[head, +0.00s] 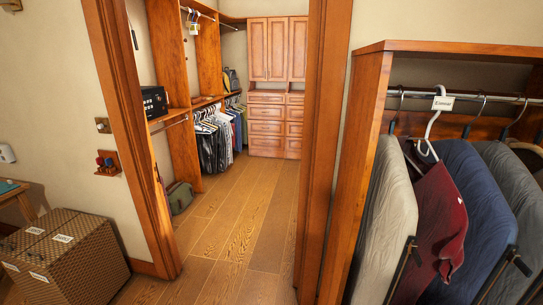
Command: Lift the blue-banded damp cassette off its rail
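I cannot clearly make out a blue-banded damp cassette in the head view. A small wooden wall bracket (107,171) left of the doorway carries small dark items with red and blue on them. They are too small to tell what they are. Neither of my grippers is in view.
A doorway with wooden posts (311,150) opens onto a closet with clear floor (235,210), hanging clothes (215,137) and a drawer cabinet (267,128). A woven trunk (72,265) stands front left. A wooden rack (358,170) with garments (470,210) stands right.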

